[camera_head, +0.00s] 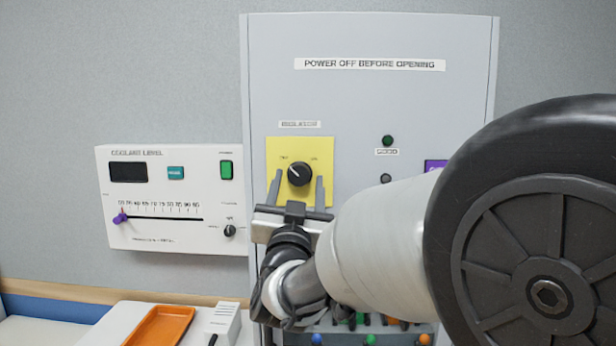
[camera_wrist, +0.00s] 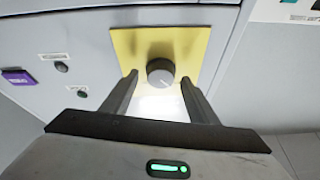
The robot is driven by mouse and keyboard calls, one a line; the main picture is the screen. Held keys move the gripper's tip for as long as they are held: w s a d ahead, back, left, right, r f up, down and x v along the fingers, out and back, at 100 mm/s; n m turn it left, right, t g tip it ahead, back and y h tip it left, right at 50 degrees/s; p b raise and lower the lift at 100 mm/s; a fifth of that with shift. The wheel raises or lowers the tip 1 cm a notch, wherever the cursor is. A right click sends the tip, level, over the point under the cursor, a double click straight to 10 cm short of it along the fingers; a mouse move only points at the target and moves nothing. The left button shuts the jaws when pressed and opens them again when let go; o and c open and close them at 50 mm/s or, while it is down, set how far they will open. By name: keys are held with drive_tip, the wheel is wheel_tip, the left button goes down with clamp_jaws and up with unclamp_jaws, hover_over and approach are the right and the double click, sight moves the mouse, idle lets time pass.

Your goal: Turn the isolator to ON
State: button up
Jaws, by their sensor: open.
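The isolator is a round black knob (camera_head: 299,173) on a yellow plate (camera_head: 285,150) on the grey cabinet, under a small label. In the head view its pointer line tilts to the upper left, toward the left marking. The knob also shows in the wrist view (camera_wrist: 160,72), on the yellow plate (camera_wrist: 190,45). My gripper (camera_head: 297,190) is open, its two fingers reaching up at the lower left and lower right of the knob. In the wrist view the fingers of my gripper (camera_wrist: 158,85) stand either side of the knob, with gaps. I cannot tell whether the tips have reached its depth.
A white coolant level panel (camera_head: 170,235) with a slider is on the wall at left. A green lamp (camera_head: 387,140) and a purple plate (camera_head: 434,165) are right of the isolator. An orange tray (camera_head: 160,326) lies below left. My arm hides the cabinet's lower right.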

drive_tip(key=shift+w+r, duration=0.2)
drive_tip(key=shift+w, duration=0.25)
drive_tip(key=c, duration=1)
drive_tip(key=shift+c, duration=0.2)
